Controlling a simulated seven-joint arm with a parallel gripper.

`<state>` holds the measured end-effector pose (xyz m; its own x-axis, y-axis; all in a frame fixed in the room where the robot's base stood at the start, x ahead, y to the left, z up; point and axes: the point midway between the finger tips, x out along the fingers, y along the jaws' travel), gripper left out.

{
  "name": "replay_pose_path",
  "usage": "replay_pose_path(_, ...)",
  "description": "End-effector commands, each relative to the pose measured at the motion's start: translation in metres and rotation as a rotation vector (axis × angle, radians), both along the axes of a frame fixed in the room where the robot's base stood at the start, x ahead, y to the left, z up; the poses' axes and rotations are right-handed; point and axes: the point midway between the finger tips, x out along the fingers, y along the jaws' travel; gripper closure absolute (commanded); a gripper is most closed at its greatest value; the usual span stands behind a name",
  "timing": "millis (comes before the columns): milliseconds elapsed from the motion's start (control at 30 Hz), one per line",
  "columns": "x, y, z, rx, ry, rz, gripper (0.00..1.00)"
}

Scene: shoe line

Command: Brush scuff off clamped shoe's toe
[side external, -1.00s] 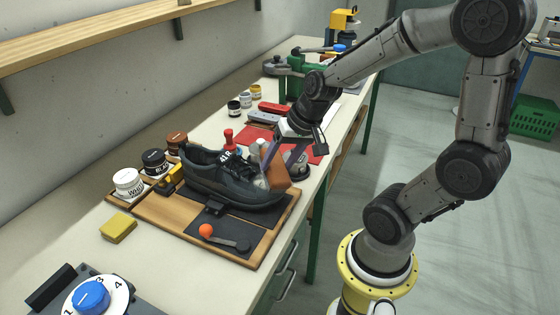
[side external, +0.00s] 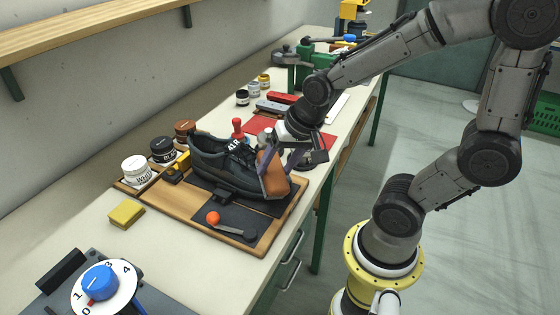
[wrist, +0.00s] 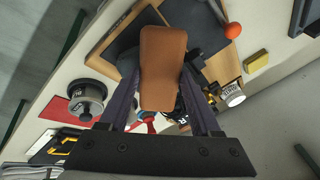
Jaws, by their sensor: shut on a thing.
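The dark grey shoe (side external: 225,168) sits on a black pad on the wooden board, its toe pointing right. My gripper (side external: 281,158) is shut on a brown brush (side external: 271,174), which stands over the toe and covers much of it. The brush appears to touch the toe, but the contact line is hidden. In the wrist view the brown brush (wrist: 163,60) fills the space between my purple fingers (wrist: 160,82) and hides most of the shoe. No scuff can be made out.
The wooden board (side external: 165,201) carries an orange-ball lever (side external: 213,218) in front of the shoe. Several jars (side external: 136,169) stand left of it. A yellow sponge (side external: 126,214) and a blue dial (side external: 100,282) are nearer. A red mat (side external: 322,143) lies beyond the toe.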

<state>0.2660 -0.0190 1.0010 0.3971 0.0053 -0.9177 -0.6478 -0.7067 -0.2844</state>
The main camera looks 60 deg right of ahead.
Motion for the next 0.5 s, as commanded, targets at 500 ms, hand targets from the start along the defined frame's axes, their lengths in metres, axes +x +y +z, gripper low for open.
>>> replay_pose_path(500, -0.006, -0.001, 0.019, -0.001, -0.007, -0.001, 0.80)
